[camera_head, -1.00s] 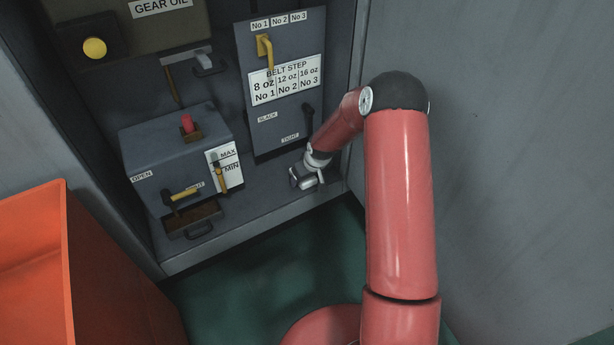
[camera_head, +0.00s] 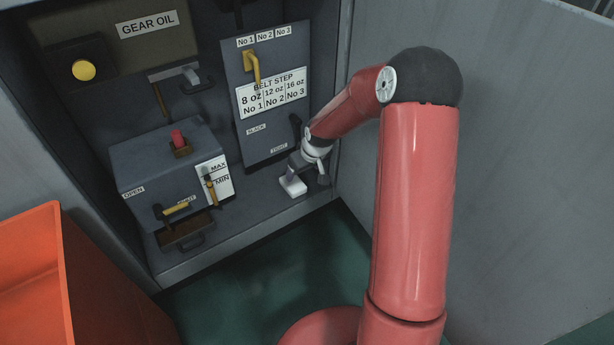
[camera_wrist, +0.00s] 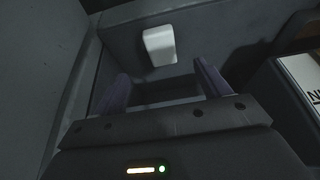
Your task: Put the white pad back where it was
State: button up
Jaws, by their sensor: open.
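The white pad (camera_head: 293,186) lies on the grey ledge of the cabinet, near its front edge and below the lower end of the BELT STEP panel. It also shows in the wrist view (camera_wrist: 159,45), beyond my fingertips. My gripper (camera_head: 298,168) is just behind and above the pad in the head view. In the wrist view my gripper (camera_wrist: 162,84) has its two dark fingers wide apart, with nothing between them. A gap shows between the fingertips and the pad there. The head view does not show clearly whether they touch.
The BELT STEP panel (camera_head: 268,135) with a black handle stands close behind my gripper. A grey box (camera_head: 165,160) with levers and an open drawer (camera_head: 187,236) is to the left. The cabinet's side wall is close on the right. An orange bin (camera_head: 30,270) stands front left.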

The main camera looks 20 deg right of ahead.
jog(key=s+a+r+m+h, duration=0.1)
jog(key=s+r, duration=0.6)
jog(key=r, duration=0.2)
jog(key=s+r+h, duration=0.1)
jog(key=s+r, duration=0.6)
jog(key=r, duration=0.2)
jog(key=s+r+m, duration=0.1)
jog(key=s+r, duration=0.2)
jog(key=s, duration=0.6)
jog(key=s+a+r+m+t, duration=0.1)
jog(key=s+r, duration=0.2)
jog(key=s, duration=0.7)
jog(key=shift+a+r+m+y, duration=0.15)
jog(key=shift+a+m+y, duration=0.05)
jog(key=shift+m+y, duration=0.1)
jog(key=shift+s, duration=0.1)
